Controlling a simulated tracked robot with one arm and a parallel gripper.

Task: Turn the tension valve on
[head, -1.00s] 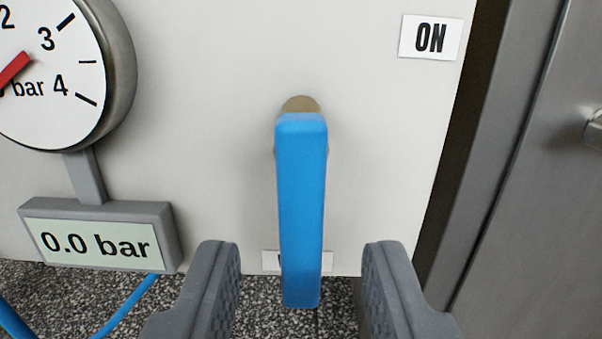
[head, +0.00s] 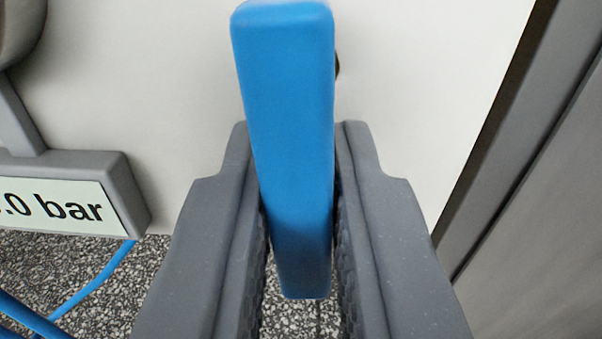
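The tension valve's blue lever handle (head: 288,130) hangs down in front of a pale panel in the head view, its lower end slightly right of its top. A small part of its brass-coloured pivot shows behind its right edge. My gripper (head: 296,190) has one grey finger on each side of the handle, close against it, and looks shut on its lower half. The ON label is out of view. The grey display box (head: 136,195) at the left reads "0 bar", its first digit cut off.
The gauge's rim (head: 20,30) is cut off at the upper left. Blue hoses (head: 100,282) lie on the speckled surface (head: 190,265) at the lower left. A dark gap and a grey metal door or panel (head: 540,220) stand at the right. The pale panel (head: 430,70) is clear beside the handle.

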